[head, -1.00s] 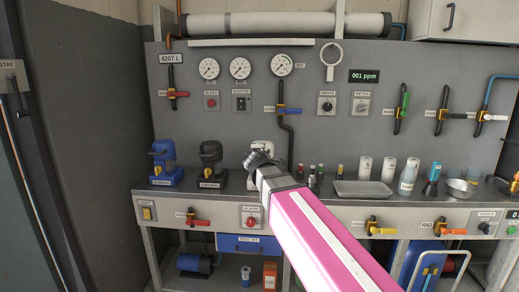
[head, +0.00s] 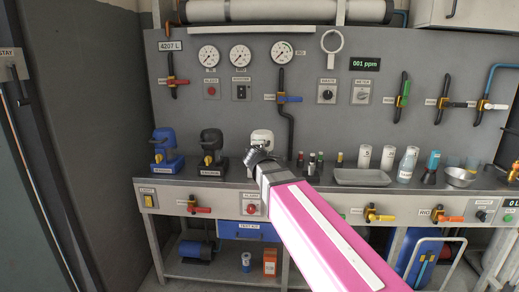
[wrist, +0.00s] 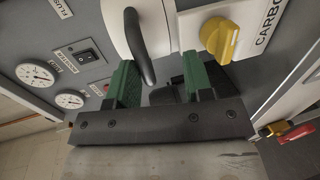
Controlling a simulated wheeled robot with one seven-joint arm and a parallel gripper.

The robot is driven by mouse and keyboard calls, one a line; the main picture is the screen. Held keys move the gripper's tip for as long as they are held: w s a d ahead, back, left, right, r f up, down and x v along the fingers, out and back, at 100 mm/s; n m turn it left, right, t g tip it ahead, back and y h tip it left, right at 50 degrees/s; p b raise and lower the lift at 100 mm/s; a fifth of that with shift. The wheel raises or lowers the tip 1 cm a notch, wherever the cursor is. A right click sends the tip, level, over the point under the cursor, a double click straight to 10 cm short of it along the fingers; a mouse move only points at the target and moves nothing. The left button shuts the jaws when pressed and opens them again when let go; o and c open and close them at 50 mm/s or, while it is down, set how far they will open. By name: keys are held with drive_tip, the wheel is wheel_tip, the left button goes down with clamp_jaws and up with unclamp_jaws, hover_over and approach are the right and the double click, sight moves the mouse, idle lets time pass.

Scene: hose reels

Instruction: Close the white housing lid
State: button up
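The white housing (head: 263,136) stands on the bench right of the black one, with its lower part hidden behind my arm. In the wrist view its white lid (wrist: 160,22) fills the top middle, with a dark curved handle (wrist: 140,46) on it. My gripper (wrist: 160,82) is open, with one green finger on each side of the handle's lower end. I cannot tell whether the fingers touch the handle. In the head view my gripper (head: 259,156) is just in front of the white housing. How far the lid stands open is unclear.
A yellow knob (wrist: 219,38) is close to the right finger in the wrist view. A blue housing (head: 166,150) and a black housing (head: 210,152) stand to the left. Small bottles (head: 312,162) and a tray (head: 362,177) are to the right.

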drive_tip(key=shift+r, duration=0.15)
idle(0.4)
drive_tip(key=v, duration=1)
drive_tip(key=shift+s, duration=0.35)
drive_tip(key=d+f+m+g+h, duration=0.1)
drive_tip(key=d+f+m+g, duration=0.3)
drive_tip(key=d+f, duration=0.45)
drive_tip(key=d+f+m+g+h, duration=0.25)
drive_tip(key=d+f+m, duration=0.3)
drive_tip(key=f, duration=0.55)
drive_tip(key=s+d+f+m+g+y, duration=0.2)
drive_tip(key=s+d+f+m+g, duration=0.2)
drive_tip(key=f, duration=0.5)
drive_tip(key=s+d+f+m+g+y, duration=0.2)
drive_tip(key=s+d+f+m+g, duration=0.2)
drive_tip(key=s+d+f, duration=0.3)
wheel_tip(320, 180, down, 2)
drive_tip(key=shift+f+g, duration=0.1)
drive_tip(key=shift+g, duration=0.45)
